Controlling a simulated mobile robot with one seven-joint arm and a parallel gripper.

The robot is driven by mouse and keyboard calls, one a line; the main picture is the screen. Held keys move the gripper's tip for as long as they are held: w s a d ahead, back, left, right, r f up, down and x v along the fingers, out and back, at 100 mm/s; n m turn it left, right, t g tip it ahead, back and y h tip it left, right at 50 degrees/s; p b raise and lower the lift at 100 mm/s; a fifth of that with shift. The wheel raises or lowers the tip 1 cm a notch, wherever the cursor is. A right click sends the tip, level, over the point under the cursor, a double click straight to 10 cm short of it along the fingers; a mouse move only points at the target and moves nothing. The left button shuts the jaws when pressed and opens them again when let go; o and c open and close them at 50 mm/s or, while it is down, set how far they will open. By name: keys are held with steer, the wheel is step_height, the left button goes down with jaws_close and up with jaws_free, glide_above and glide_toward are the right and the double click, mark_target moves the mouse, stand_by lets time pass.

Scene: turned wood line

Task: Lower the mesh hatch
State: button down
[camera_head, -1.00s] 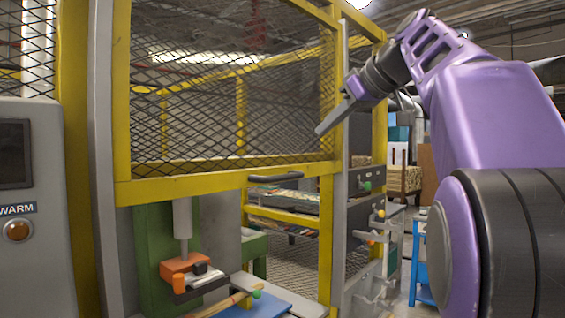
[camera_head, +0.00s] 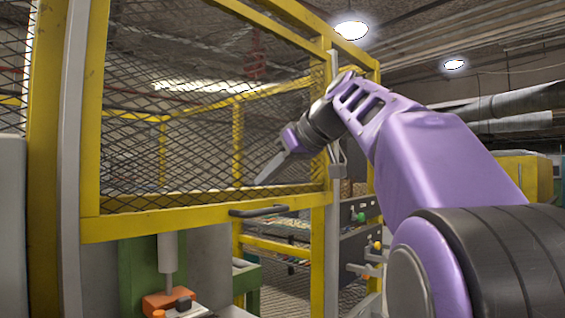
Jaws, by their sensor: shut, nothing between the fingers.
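The mesh hatch (camera_head: 160,150) is a yellow frame filled with dark wire mesh. It stands raised on the yellow guard frame, with open space below its bottom bar (camera_head: 140,225). A dark handle (camera_head: 258,211) sticks out from that bar near its right end. My gripper (camera_head: 262,180) is shut and empty. It is in front of the mesh's lower right part in the picture, pointing down and left, above the handle and apart from it. I cannot tell how far it is from the mesh.
Below the hatch is a green press (camera_head: 135,268) with a grey ram (camera_head: 167,262) and an orange block (camera_head: 165,300). A grey rail (camera_head: 333,160) runs up the right post. A grey rack with coloured knobs (camera_head: 360,218) stands at the right. A grey cabinet (camera_head: 12,230) is at the left edge.

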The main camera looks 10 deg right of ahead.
steer(key=f, duration=0.1)
steer(key=w+f+b, duration=0.1)
steer(key=f, duration=0.1)
steer(key=a+f, duration=0.1)
steer(key=shift+w+f, duration=0.25)
steer(key=shift+f, duration=0.1)
steer(key=shift+f, duration=0.1)
